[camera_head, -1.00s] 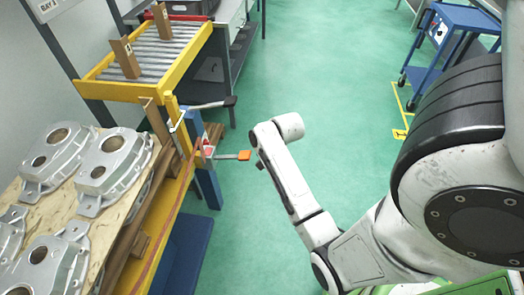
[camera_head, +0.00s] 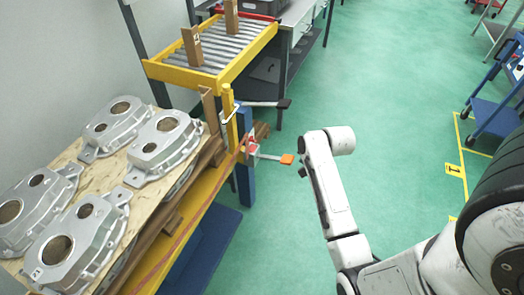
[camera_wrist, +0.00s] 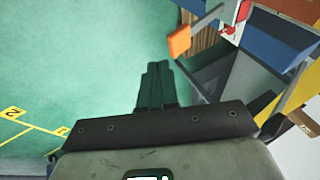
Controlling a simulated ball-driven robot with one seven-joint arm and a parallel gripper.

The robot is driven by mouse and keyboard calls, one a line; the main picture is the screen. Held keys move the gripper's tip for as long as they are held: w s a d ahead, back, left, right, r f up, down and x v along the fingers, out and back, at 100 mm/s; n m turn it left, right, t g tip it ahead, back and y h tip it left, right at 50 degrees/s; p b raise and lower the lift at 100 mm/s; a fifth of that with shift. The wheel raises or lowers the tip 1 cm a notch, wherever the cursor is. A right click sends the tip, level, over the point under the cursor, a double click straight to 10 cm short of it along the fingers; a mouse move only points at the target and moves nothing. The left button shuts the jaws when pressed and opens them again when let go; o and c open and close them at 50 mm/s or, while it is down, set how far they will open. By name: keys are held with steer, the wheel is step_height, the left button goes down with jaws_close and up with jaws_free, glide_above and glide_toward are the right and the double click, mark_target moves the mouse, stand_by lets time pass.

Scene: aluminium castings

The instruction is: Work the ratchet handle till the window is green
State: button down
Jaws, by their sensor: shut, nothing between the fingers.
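The ratchet handle is a short grey lever with an orange tip (camera_head: 287,159). It sticks out to the right from a small red and white unit (camera_head: 252,147) on a blue post by the yellow frame. The orange tip also shows in the wrist view (camera_wrist: 180,42), with the red and white unit (camera_wrist: 232,20) beyond it at upper right. Red shows on that unit; I see no green on it. My gripper (camera_wrist: 157,72) is shut and empty, over green floor, apart from the orange tip and to its lower left in the wrist view.
A second lever with a black grip (camera_head: 283,104) sticks out above the handle. Castings (camera_head: 70,238) lie on a wooden board at left. A yellow-framed roller conveyor (camera_head: 176,76) stands behind. A blue cart (camera_head: 496,115) stands at right. The floor between is clear.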

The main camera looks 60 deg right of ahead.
steer(key=n+g+b, duration=0.1)
steer(key=g+b, duration=0.2)
steer(key=b, duration=0.1)
glide_toward(287, 157)
steer(key=w+a+r+g+b, duration=0.1)
steer(key=w+r+g+b, duration=0.1)
steer(key=r, duration=0.5)
steer(key=shift+w+r+g+b, duration=0.3)
steer(key=shift+w+b, duration=0.35)
steer(key=shift+w, duration=0.15)
steer(key=shift+a, duration=0.15)
steer(key=x, duration=1.2)
steer(key=shift+s+a+f+b, duration=0.15)
steer(key=shift+s+f+b, duration=0.1)
steer(key=shift+f+b, duration=0.1)
steer(key=shift+s+f, duration=0.2)
steer(key=shift+f, duration=0.5)
